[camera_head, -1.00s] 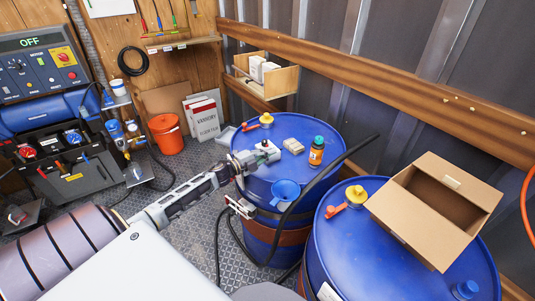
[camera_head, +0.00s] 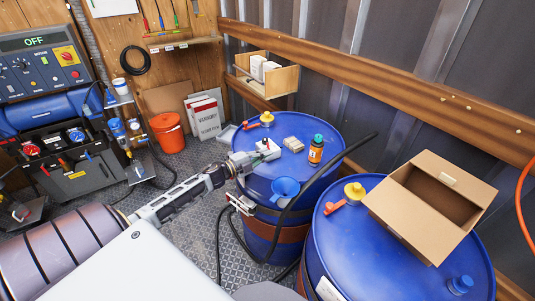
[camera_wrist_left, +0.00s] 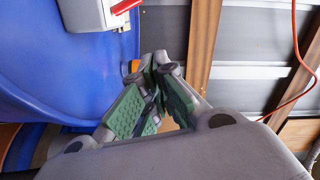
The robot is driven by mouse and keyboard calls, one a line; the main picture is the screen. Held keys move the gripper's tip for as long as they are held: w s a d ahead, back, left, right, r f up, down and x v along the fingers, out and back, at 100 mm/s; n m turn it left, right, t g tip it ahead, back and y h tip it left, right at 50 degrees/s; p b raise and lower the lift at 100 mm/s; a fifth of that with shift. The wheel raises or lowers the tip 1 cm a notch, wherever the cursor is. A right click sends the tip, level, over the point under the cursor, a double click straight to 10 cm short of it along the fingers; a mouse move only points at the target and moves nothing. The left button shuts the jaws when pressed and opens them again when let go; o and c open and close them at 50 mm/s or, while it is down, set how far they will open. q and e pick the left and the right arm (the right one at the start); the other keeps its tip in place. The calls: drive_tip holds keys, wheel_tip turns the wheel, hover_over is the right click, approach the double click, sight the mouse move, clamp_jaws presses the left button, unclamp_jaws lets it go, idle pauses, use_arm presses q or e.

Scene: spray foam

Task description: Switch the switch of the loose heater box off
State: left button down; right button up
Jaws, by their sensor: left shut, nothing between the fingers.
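A small pale box with a red part, which looks like the loose heater box (camera_head: 269,149), is on top of the rear blue drum (camera_head: 262,187). My left gripper (camera_head: 244,160) is at the drum's left edge, close beside this box; the head view does not show clearly whether they touch. A pale box with a red edge (camera_wrist_left: 95,14) shows at the top of the left wrist view, apart from the fingers. There the green-padded fingers (camera_wrist_left: 152,98) are together, with nothing held. The switch position is too small to tell. My right gripper is out of view.
A blue funnel (camera_head: 285,188), an orange bottle (camera_head: 316,151) and a small tan block (camera_head: 293,144) share the drum top. A pale, red-marked fitting (camera_head: 240,203) is on its side. A black hose crosses its right edge. An open carton (camera_head: 405,215) sits on the front drum.

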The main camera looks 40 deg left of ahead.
use_arm(q)
drive_tip(key=v, duration=0.7)
idle(0.5)
idle(0.6)
